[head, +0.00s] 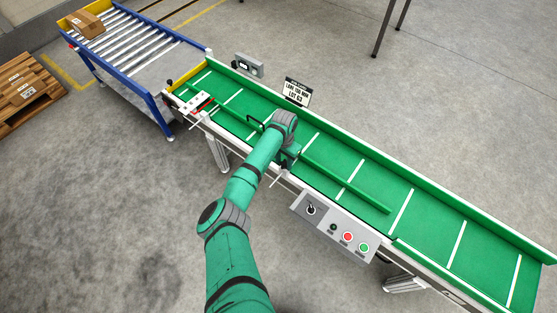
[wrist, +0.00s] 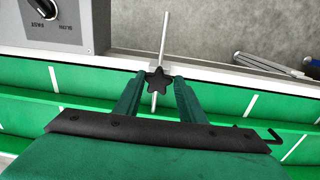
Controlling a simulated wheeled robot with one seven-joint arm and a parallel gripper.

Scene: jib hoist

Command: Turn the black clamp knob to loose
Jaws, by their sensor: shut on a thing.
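The black clamp knob (wrist: 159,80) is star-shaped and shows between my fingertips in the wrist view. A thin pale rod (wrist: 165,35) runs past it, across the conveyor's edge. My gripper (wrist: 158,86) is shut on the knob, one finger on each side. In the head view my gripper (head: 287,160) is over the near side of the green belt, and my arm hides the knob there. The knob's turn position cannot be told.
A green guide bar (head: 345,186) lies along the belt (head: 430,220). A grey control box (head: 330,225) with a switch and red and green buttons is on the near side. A sign (head: 297,91) and small grey box (head: 247,65) stand behind. A roller table (head: 140,45) carries a carton (head: 86,23).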

